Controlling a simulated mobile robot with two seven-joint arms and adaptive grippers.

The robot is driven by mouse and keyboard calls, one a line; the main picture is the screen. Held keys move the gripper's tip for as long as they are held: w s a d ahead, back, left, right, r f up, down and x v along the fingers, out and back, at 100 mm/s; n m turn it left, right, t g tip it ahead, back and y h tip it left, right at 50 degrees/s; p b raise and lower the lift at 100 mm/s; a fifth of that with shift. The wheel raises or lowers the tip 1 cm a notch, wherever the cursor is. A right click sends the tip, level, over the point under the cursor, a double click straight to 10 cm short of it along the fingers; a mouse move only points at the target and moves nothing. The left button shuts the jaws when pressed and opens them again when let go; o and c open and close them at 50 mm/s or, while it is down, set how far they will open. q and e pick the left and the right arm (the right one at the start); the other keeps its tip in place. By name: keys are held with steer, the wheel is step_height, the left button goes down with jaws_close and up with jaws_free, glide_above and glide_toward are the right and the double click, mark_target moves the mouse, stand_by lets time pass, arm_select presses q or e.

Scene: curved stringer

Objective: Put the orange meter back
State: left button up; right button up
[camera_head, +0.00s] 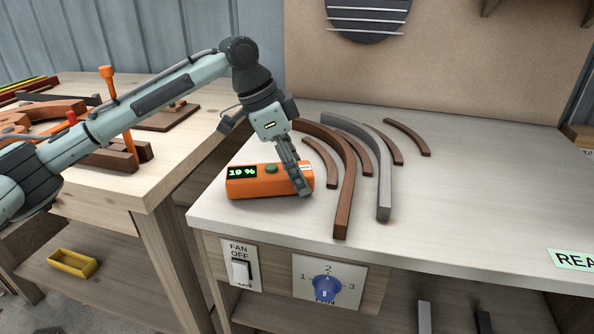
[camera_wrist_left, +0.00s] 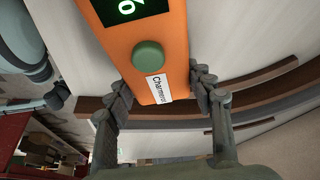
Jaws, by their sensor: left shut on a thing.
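The orange meter (camera_head: 243,188) is a long block with a screen reading "19 %" and a green button, at the left of the white-topped bench. My left gripper (camera_head: 298,181) comes down from above and is shut on the meter's right end. In the left wrist view the meter (camera_wrist_left: 175,50) lies between the two fingers of the left gripper (camera_wrist_left: 162,92), with its green button and a white label facing up. In the head view the meter seems to be at the bench top; I cannot tell whether it touches. My right gripper is not in view.
Curved brown strips (camera_head: 344,200) and a grey curved strip (camera_head: 384,190) lie just right of the meter. The bench top (camera_head: 480,190) is clear farther right. A fan switch (camera_head: 240,270) and a blue knob (camera_head: 326,288) sit on the bench front. Another wooden table (camera_head: 150,185) stands left.

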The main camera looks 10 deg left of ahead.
mark_target(272, 166)
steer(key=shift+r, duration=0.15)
arm_select(q)
steer(key=o, duration=1.2)
steer(key=shift+c, duration=0.2)
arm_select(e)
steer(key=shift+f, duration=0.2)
arm_select(q)
steer(key=shift+r, duration=0.1)
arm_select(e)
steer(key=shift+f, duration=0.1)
arm_select(q)
steer(key=v, duration=1.2)
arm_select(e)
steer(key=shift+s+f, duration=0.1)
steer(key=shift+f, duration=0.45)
